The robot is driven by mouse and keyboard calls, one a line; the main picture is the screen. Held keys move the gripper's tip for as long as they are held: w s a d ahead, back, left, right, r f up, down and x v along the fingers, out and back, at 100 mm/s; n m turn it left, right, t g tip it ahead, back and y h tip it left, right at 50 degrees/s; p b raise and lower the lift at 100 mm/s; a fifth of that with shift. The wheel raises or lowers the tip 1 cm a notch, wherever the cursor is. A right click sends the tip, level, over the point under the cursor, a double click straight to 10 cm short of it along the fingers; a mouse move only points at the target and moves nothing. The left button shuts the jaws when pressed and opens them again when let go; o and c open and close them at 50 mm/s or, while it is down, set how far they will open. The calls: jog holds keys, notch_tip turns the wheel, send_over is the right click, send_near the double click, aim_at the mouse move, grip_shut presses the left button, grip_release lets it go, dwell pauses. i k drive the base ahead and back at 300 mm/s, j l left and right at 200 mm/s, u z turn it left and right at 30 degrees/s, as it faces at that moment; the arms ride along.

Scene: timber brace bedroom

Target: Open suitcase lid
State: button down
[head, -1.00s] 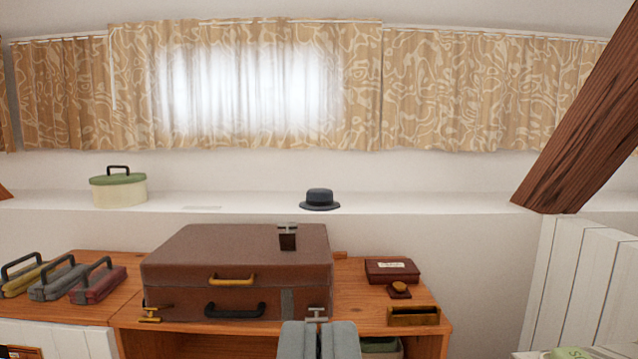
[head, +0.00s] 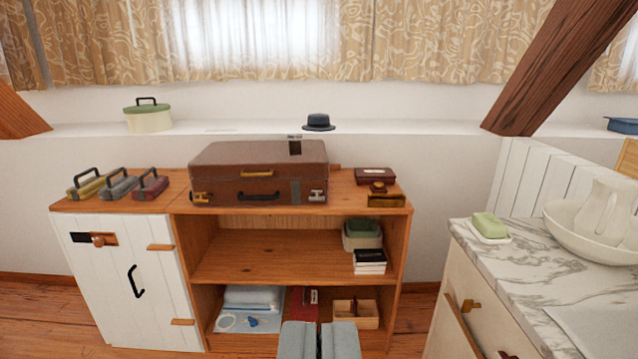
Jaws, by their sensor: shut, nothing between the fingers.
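The brown suitcase (head: 230,165) lies flat on top of the wooden cabinet, and its lid is closed. A yellow handle (head: 256,174) is on the front of the lid, and a black handle (head: 258,196) is below it on the body. A brass latch (head: 201,197) is at the front left and a pale metal latch (head: 317,195) at the front right. A dark tag or clasp (head: 295,146) stands on the lid's right part. My gripper (head: 320,325) is shut and empty at the bottom of the view, well short of the suitcase and lower in the picture.
The wooden cabinet (head: 290,223) has open shelves and a white door (head: 125,280). Small handled cases (head: 118,185) sit left of the suitcase; a dark red box (head: 375,176) and a small wooden holder (head: 386,201) sit right. A marble-topped washstand (head: 520,255) stands at right.

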aim_at(242, 160)
jog(key=i+j, duration=0.85)
jog(key=j, duration=0.15)
